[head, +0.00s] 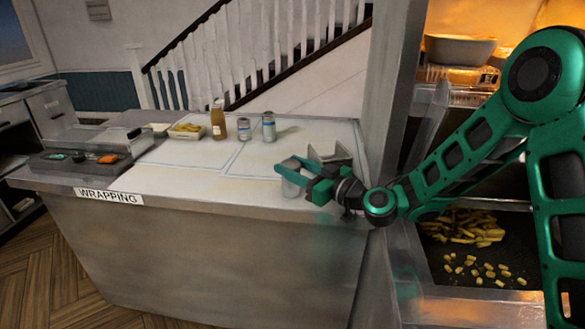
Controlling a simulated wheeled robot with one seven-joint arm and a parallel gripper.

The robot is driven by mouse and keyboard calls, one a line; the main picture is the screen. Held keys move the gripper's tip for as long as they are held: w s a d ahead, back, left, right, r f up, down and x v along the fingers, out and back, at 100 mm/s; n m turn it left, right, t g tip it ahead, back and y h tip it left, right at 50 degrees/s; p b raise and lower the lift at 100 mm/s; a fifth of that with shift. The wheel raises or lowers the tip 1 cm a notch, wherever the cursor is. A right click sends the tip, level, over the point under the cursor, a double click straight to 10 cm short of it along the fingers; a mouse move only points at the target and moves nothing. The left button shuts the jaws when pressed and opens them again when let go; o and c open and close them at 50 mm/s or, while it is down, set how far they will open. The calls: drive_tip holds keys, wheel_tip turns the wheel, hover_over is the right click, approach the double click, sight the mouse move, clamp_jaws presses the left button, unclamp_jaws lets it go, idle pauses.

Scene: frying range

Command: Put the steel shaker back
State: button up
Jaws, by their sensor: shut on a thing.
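A pale grey steel shaker (290,188) is at the near right part of the wrapping counter (190,165). My gripper (294,173) reaches in from the right and is shut on it, its green fingers covering much of the shaker's upper part. The shaker looks upright. I cannot tell whether its base touches the counter top or hangs just above it.
Two grey labelled containers (268,127) (244,129) and an amber bottle (217,120) stand farther back, beside a tray of chips (187,131). A metal holder (330,160) is just behind my gripper. A dark tray (80,161) is left. The counter's middle is clear.

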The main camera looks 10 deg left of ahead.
drive_tip(key=o, duration=1.1)
drive_tip(key=v, duration=0.7)
drive_tip(key=shift+s+d, duration=0.1)
drive_tip(key=shift+d, duration=0.15)
drive_tip(key=shift+s, duration=0.1)
